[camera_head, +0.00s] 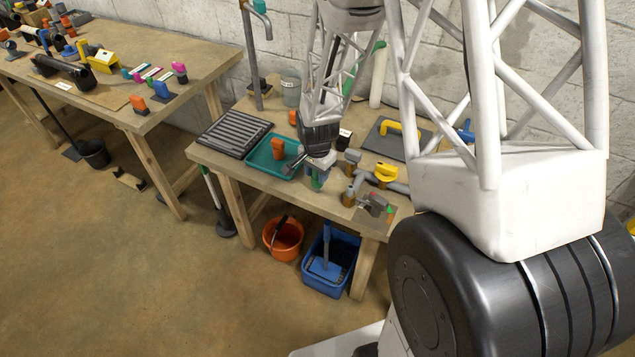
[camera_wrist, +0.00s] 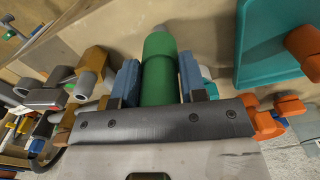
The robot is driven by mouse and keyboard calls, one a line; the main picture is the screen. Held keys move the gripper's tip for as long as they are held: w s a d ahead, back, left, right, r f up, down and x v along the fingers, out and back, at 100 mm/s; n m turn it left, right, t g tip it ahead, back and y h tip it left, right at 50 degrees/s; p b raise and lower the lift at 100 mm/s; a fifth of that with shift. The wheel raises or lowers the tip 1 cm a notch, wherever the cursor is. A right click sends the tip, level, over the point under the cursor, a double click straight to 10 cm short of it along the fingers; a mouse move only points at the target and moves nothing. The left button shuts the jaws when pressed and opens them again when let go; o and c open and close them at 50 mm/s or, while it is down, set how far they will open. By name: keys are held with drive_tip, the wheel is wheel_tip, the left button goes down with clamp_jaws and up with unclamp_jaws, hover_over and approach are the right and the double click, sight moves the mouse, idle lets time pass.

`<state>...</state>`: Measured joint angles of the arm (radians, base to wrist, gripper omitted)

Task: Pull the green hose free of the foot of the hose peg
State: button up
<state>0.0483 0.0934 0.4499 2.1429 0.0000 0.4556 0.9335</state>
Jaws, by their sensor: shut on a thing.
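My gripper (camera_head: 317,176) is over the front edge of the right workbench, just right of the teal tray. In the wrist view its two blue fingers (camera_wrist: 159,82) are shut on the green hose (camera_wrist: 158,72), one on each side. The hose is a thick green cylinder. A paler grey piece (camera_wrist: 158,30), perhaps the foot of the hose peg, shows at the hose's far end; I cannot tell whether the two are still joined. In the head view only a bit of green shows under my gripper. The hose's near end is hidden by the gripper body.
The teal tray (camera_head: 262,165) holds an orange object (camera_head: 278,148). A grey pipe assembly with a yellow handle (camera_head: 387,173) stands close on the right. A dark grate (camera_head: 235,131) lies at the left. Orange (camera_head: 284,240) and blue (camera_head: 329,283) containers stand on the floor below.

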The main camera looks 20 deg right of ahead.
drive_tip(key=shift+r, duration=0.1)
drive_tip(key=shift+r, duration=3.9)
